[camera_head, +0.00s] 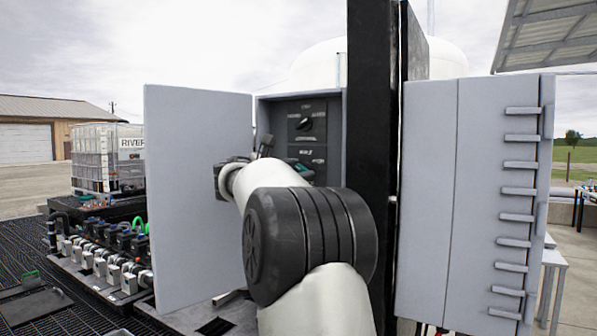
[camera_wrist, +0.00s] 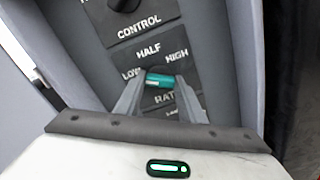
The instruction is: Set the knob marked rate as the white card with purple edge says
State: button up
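The rate knob (camera_wrist: 158,79) is teal, on a dark plate with LOW, HALF and HIGH around it and RATE below, partly covered. It also shows in the head view (camera_head: 302,168), inside the cabinet. My gripper (camera_wrist: 162,84) has its two fingers spread, one to each side of the knob. I cannot tell whether they press on it. The knob lies across the picture; its exact setting is not clear. A white card with purple edge is not seen in either view.
A black knob (camera_head: 304,124) on the CONTROL plate sits above. The grey cabinet's open door (camera_head: 195,190) stands left of my arm, and a black post (camera_head: 371,100) stands right. A valve manifold (camera_head: 105,255) is at the lower left. My arm hides the cabinet's lower part.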

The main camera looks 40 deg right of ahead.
jog(key=shift+c, duration=1)
